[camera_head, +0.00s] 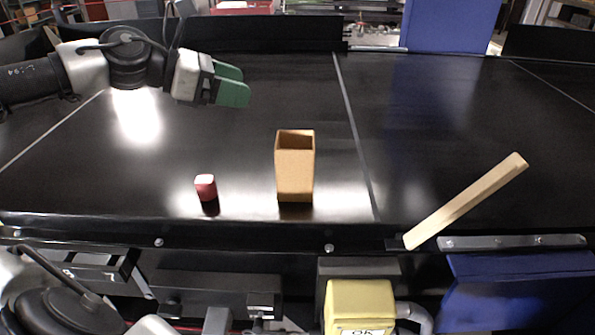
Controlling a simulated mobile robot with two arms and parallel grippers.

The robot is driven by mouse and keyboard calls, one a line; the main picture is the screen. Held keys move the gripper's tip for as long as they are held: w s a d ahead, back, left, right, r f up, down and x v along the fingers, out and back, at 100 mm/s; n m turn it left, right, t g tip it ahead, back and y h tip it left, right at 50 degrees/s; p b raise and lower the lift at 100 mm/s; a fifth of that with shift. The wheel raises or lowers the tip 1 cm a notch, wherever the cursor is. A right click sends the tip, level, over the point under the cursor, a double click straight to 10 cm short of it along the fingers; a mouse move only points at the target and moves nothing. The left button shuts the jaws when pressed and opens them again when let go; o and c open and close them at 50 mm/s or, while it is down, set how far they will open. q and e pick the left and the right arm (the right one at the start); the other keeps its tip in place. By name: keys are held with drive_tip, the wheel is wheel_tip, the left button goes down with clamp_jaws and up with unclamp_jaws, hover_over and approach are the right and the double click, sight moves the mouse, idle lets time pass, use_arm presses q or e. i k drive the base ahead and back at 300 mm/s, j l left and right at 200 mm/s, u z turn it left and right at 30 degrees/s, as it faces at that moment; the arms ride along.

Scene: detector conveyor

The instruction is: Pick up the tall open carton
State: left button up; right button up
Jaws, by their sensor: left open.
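The tall open carton (294,173) is brown and stands upright on the black conveyor surface, near its front edge. Its open top faces up. My left gripper (236,85), with green fingers, is above the conveyor, to the left of the carton and farther back. It is open, with nothing seen between its fingers. It is well apart from the carton. My right gripper is not in view.
A yellow box (359,305) is below the front edge. The conveyor (290,85) is clear behind the carton.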

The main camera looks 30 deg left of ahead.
sight(295, 166)
drive_tip(key=k+l, duration=0.1)
drive_tip(key=k, duration=0.4)
drive_tip(key=k+l, duration=0.15)
drive_tip(key=k, duration=0.35)
drive_tip(key=k+l, duration=0.1)
drive_tip(key=k, duration=0.4)
